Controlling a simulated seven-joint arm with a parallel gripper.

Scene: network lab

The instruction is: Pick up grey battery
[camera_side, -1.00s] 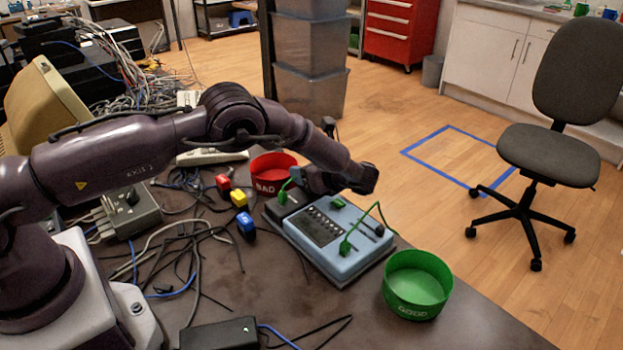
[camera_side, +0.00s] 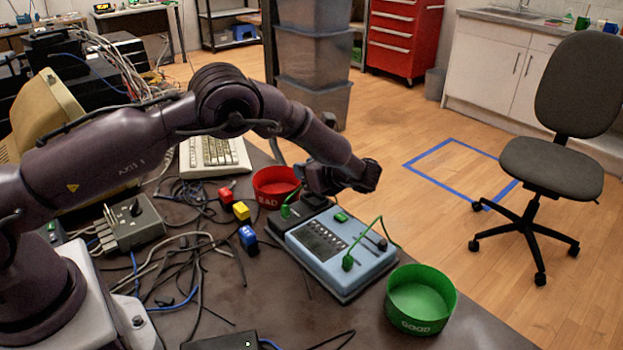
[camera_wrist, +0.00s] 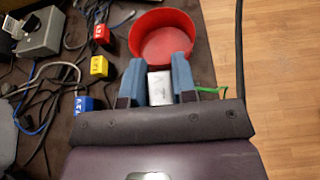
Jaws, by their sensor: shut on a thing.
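The grey battery (camera_wrist: 160,88) is a pale grey block with dark marking. In the wrist view it sits between the two blue fingertips of my gripper (camera_wrist: 158,80), which are shut on it. In the side view my gripper (camera_side: 318,182) is over the back left end of the blue tester (camera_side: 340,255), in front of the red BAD bowl (camera_side: 275,186). I cannot make out the battery in the side view; the gripper hides it. How far it is above the tester is unclear.
Red (camera_side: 226,194), yellow (camera_side: 241,211) and blue (camera_side: 248,238) blocks lie left of the tester among loose cables. A green GOOD bowl (camera_side: 420,300) stands at its right. A green lead (camera_side: 372,236) arches over the tester. A keyboard (camera_side: 213,155) lies behind.

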